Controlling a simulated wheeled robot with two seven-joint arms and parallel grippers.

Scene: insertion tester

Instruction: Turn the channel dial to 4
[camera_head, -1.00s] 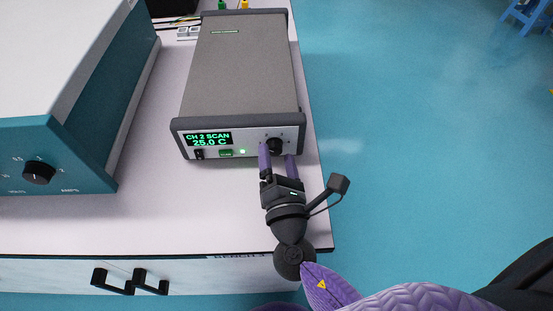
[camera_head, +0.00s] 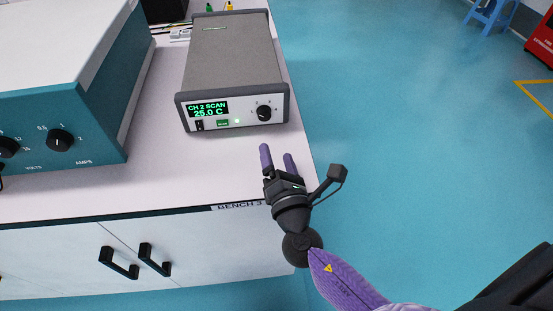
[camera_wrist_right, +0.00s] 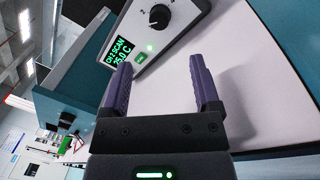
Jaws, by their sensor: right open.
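The grey tester box (camera_head: 232,62) stands on the white bench, its front panel facing me. Its display (camera_head: 208,109) reads "CH 2 SCAN" and "25.0 C". The black channel dial (camera_head: 264,113) is at the right of the panel; in the right wrist view the dial (camera_wrist_right: 160,16) shows near the top, with a white pointer mark. My right gripper (camera_head: 277,157) is open and empty, in front of the panel and apart from the dial. In the wrist view its two purple fingers (camera_wrist_right: 162,88) are spread with nothing between them. My left gripper is not in view.
A large teal power unit (camera_head: 95,120) with black knobs stands at the left of the bench (camera_head: 160,165). A green button (camera_head: 222,123) and a black switch (camera_head: 199,125) sit under the display. Floor lies open to the right of the bench.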

